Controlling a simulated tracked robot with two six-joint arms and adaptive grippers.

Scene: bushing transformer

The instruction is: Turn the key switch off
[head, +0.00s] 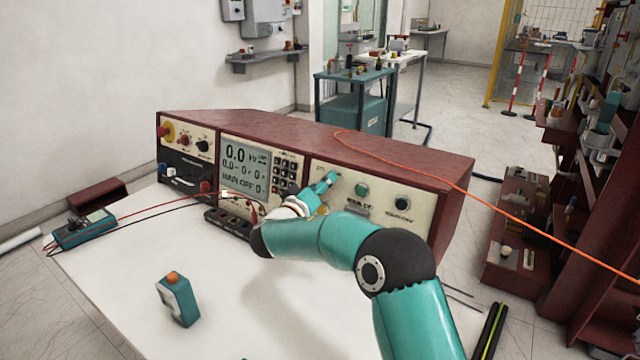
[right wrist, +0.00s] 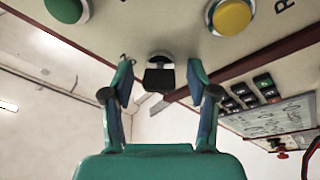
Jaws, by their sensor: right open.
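The key switch (right wrist: 159,76) shows in the right wrist view as a dark key head in a pale round collar on the cream panel. My right gripper (right wrist: 158,78) is open, its two teal fingers on either side of the key with gaps visible. In the head view my right gripper (head: 328,182) is at the upper left of the right-hand panel (head: 340,199), and it hides the key switch there. The key's exact angle is hard to tell. My left gripper is not in view.
A green button (head: 362,190) and a darker button (head: 402,203) sit right of my gripper. A yellow button (right wrist: 231,16) is near the key. The display (head: 245,165) reads 0.0. Leads and a teal meter (head: 84,229) lie left. An orange cable (head: 440,180) crosses the red cabinet.

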